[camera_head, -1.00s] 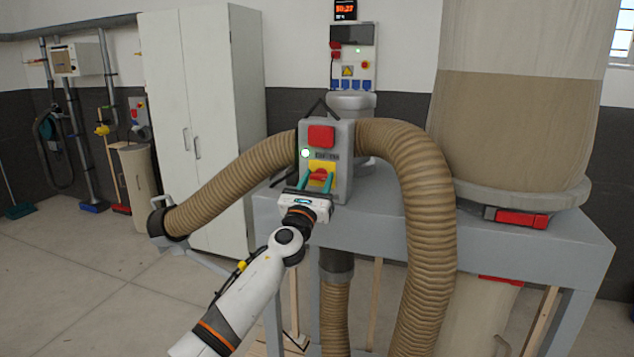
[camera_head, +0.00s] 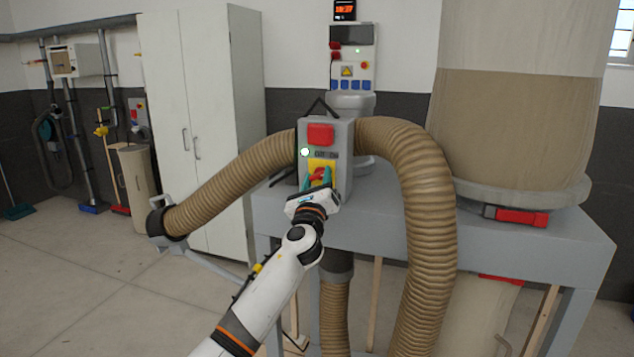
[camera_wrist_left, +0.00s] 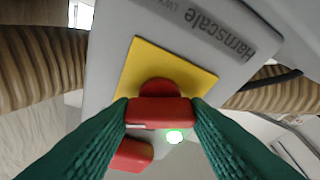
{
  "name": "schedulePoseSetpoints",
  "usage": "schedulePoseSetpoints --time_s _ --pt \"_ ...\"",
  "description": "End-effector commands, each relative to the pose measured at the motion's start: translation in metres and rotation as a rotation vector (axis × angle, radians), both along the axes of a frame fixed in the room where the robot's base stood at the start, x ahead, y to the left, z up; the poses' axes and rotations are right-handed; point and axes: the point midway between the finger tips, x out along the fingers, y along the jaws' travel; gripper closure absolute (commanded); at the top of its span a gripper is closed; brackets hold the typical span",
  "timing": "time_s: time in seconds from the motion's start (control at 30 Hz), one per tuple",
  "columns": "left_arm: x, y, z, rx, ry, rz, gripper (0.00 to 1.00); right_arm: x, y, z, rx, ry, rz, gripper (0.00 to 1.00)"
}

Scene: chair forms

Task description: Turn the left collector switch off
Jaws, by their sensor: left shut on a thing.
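The grey collector switch box (camera_head: 346,150) stands at the front edge of the grey collector frame. Its front has a red block (camera_head: 320,134) at the top and a yellow plate (camera_head: 316,164) with a red rotary knob (camera_head: 319,174) below. My left gripper (camera_head: 318,180) is at the knob, its teal fingers on either side. In the left wrist view the fingers are shut on the red knob (camera_wrist_left: 160,112), in front of the yellow plate (camera_wrist_left: 190,70). A lit green lamp (camera_wrist_left: 174,136) shows just beyond it. My right gripper is out of view.
Ribbed brown hoses (camera_head: 425,220) arch on both sides of the box. A large filter bag (camera_head: 520,130) stands at the right on the grey frame (camera_head: 530,250). A white cabinet (camera_head: 195,120) stands behind left. Open floor (camera_head: 90,280) lies at the left.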

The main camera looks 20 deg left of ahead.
Motion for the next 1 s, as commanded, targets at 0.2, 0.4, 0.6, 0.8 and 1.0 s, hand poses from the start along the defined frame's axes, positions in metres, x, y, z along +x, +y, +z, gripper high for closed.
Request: schedulePoseSetpoints --time_s 0.2,0.4,0.6,0.8,1.0 --pt "0.0001 -0.0023 -0.001 -0.211 0.01 -0.002 0.81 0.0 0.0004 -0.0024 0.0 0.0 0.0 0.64" --pt "0.0001 -0.0028 -0.0001 -0.401 0.016 -0.002 0.81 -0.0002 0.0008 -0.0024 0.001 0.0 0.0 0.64" --pt "0.0001 -0.0031 0.0014 -0.591 0.023 -0.001 0.81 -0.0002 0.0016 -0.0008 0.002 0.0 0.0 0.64" --pt "0.0001 -0.0035 0.0024 -0.776 0.029 -0.001 0.81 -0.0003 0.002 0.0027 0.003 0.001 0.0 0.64" --pt "0.0 -0.0034 0.0027 -0.932 0.035 0.0 0.81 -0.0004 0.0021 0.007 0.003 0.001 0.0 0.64"
